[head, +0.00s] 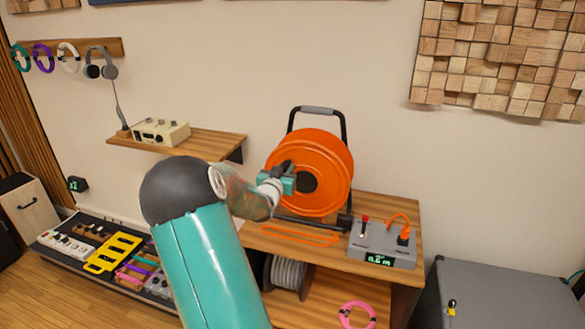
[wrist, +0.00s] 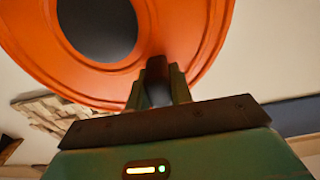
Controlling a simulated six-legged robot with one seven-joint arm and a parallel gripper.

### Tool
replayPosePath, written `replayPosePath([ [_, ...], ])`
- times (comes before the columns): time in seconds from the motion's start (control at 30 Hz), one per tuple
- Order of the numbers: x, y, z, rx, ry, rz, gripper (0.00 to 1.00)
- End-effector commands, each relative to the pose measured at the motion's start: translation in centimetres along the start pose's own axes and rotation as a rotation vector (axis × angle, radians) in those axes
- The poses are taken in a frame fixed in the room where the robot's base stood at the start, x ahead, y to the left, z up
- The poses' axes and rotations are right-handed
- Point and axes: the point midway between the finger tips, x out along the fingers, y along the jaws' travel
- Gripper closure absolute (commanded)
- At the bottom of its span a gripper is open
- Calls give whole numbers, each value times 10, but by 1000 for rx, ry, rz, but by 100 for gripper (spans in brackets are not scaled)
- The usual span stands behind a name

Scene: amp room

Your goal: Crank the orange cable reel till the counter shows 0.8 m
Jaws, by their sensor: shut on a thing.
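The orange cable reel (head: 318,160) stands upright on a wooden cabinet in the head view, with a dark hub (head: 307,182) at its centre. Its orange face fills the top of the wrist view (wrist: 190,30). My gripper (head: 289,175) is at the left of the reel's face. In the wrist view my gripper (wrist: 157,88) is shut on the black crank handle (wrist: 156,70), with a finger on each side. The counter (head: 380,260) is a small green display on the grey box; it seems to read about 0.6 m, but the digits are small.
The grey box (head: 365,245) has a red-tipped lever and an orange cable plugged in. An orange cable loop (head: 300,236) lies on the cabinet top (head: 400,213). A shelf (head: 205,143) with a cream device is behind my arm. A grey case (head: 490,295) stands at right.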

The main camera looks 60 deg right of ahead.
Motion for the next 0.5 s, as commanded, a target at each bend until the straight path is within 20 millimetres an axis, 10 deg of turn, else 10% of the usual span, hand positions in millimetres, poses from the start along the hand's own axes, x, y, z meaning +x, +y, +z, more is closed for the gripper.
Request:
replayPosePath([
  [0.5, 0, -23, 30, -2, -3, 4, 100],
])
